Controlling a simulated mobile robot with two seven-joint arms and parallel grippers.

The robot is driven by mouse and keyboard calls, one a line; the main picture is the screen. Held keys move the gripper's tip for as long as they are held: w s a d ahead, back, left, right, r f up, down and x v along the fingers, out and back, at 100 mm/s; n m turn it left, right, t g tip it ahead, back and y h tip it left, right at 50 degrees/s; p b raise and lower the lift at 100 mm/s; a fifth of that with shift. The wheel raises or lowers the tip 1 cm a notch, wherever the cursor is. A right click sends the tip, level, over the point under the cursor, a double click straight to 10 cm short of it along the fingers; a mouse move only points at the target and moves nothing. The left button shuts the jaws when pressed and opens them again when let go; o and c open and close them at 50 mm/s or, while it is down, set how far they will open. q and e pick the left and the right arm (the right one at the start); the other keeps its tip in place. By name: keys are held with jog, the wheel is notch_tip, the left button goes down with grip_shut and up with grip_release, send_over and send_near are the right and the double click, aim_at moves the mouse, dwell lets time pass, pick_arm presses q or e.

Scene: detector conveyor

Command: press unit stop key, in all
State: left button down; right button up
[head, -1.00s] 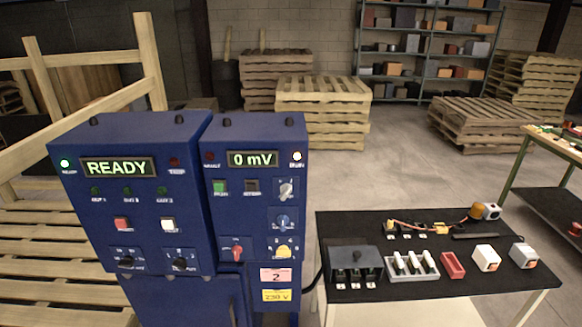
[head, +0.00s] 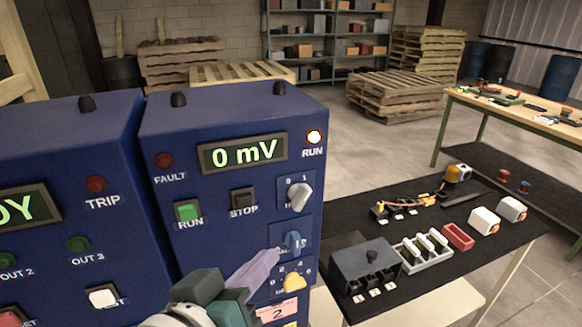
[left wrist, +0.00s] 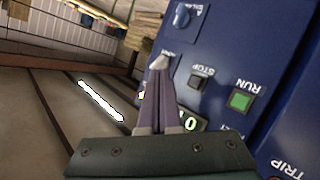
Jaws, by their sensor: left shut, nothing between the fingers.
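In the left wrist view the STOP key (left wrist: 197,81) shows clear beside the fingers. My left gripper (head: 266,264) is shut and empty, in front of the unit's lower panel, below and right of the STOP key. It also shows in the left wrist view (left wrist: 159,95). I cannot tell whether it touches the panel. My right gripper is not in view.
A grey knob (head: 299,197), a blue knob (head: 291,242) and a yellow knob (head: 294,282) line the panel's right side. A second blue cabinet (head: 55,140) stands at left. A black-topped table (head: 345,215) with small parts stands at right.

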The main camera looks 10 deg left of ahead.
aim_at(244, 201)
pick_arm(q)
jog(key=shift+w+a+f, duration=0.1)
jog(key=shift+w+a, duration=0.1)
jog(key=shift+w, duration=0.1)
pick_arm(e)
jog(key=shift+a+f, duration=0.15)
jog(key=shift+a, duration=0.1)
pick_arm(q)
jog(key=shift+d, duration=0.1)
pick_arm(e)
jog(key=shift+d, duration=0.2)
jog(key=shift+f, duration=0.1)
pick_arm(q)
jog(key=w+a+b, duration=0.4)
jog(key=w+a, duration=0.1)
jog(key=w, duration=0.2)
jog(key=shift+w, duration=0.15)
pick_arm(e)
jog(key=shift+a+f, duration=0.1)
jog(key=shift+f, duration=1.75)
